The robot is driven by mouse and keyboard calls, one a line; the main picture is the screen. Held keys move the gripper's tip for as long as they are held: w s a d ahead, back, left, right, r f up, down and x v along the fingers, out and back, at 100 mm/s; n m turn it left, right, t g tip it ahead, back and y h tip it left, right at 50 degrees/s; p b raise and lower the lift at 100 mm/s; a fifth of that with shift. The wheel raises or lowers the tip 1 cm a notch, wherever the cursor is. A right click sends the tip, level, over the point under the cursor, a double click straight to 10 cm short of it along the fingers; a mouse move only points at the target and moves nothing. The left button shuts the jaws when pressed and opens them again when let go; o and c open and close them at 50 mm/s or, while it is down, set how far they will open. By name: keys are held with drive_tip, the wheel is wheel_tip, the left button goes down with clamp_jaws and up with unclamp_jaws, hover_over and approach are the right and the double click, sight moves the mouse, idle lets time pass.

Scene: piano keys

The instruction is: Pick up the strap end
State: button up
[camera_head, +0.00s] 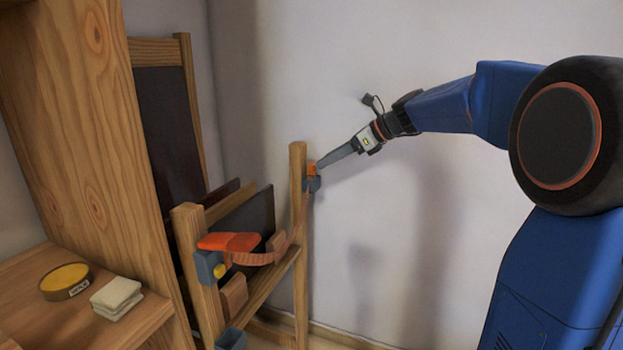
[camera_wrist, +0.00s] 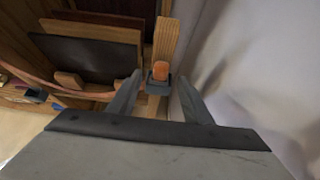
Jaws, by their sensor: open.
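The orange strap end (camera_head: 311,168) sits at a small blue-grey holder (camera_head: 312,184) on the far wooden post (camera_head: 298,230). In the wrist view the strap end (camera_wrist: 161,70) stands up from the holder (camera_wrist: 154,83), between and just beyond my fingertips. My gripper (camera_head: 322,163) reaches in from the right, with its tips close to the strap end; in the wrist view my gripper (camera_wrist: 159,90) is open, one finger on each side. I cannot tell whether either finger touches. The orange-brown strap (camera_head: 270,257) runs from the far post to the near post.
An orange lever-like piece (camera_head: 230,241) and a blue-grey block (camera_head: 209,267) are at the near post (camera_head: 190,235). Dark panels (camera_wrist: 95,48) stand in the rack left of my gripper. A wall (camera_head: 400,250) is close on the right. A round tin (camera_head: 66,280) and folded cloths (camera_head: 116,296) lie on a shelf.

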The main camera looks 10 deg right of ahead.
sight(316, 178)
drive_tip(key=x, duration=0.5)
drive_tip(key=shift+w+a+r, duration=0.15)
drive_tip(key=shift+w+r, duration=0.1)
clamp_jaws()
drive_tip(key=shift+r, duration=0.1)
